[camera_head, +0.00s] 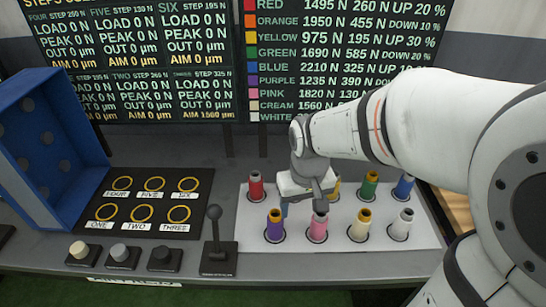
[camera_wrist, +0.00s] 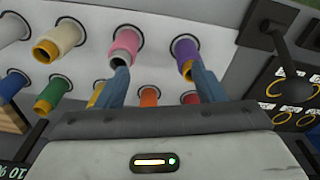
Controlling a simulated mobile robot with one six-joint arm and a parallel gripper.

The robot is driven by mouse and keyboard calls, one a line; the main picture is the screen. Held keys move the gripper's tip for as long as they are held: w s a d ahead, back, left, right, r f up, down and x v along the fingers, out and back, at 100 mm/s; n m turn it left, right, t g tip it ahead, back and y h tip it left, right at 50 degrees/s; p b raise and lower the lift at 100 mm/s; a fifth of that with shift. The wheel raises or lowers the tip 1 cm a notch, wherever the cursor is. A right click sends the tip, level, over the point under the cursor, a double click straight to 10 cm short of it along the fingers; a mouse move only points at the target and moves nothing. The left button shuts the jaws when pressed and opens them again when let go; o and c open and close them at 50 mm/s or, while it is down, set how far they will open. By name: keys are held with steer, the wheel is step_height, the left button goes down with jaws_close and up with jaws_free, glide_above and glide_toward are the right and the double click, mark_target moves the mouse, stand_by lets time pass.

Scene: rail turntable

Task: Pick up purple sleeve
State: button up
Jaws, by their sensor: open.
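The purple sleeve (camera_head: 275,230) stands upright in the front row of the white board, at its left end. Its top rim is orange-brown. In the wrist view the purple sleeve (camera_wrist: 187,53) is at the upper middle, close to the tip of the right finger. My gripper (camera_head: 302,206) is above the board, behind and right of the purple sleeve, near the pink sleeve (camera_head: 319,229). In the wrist view my gripper (camera_wrist: 164,82) has its two blue fingers apart with nothing between them. The left fingertip overlaps the pink sleeve (camera_wrist: 125,42); contact cannot be told.
Cream (camera_head: 361,226) and white (camera_head: 402,226) sleeves continue the front row. Red (camera_head: 256,186), green (camera_head: 370,186) and blue (camera_head: 404,187) sleeves stand behind; an orange one (camera_wrist: 148,97) shows in the wrist view. A black lever (camera_head: 216,235) stands left of the board.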

steer(key=n+g+p, duration=0.1)
steer(key=n, duration=0.1)
glide_above(275, 223)
steer(key=w, duration=0.1)
steer(key=f, duration=0.3)
steer(key=shift+w+d+f, duration=0.15)
steer(key=shift+w+f, duration=0.05)
steer(key=shift+f, duration=0.45)
step_height(275, 223, down, 8)
steer(key=shift+r+p, duration=0.25)
steer(key=shift+p, duration=0.35)
steer(key=shift+w, duration=0.1)
steer(key=c, duration=1.3)
steer(key=shift+r, duration=0.1)
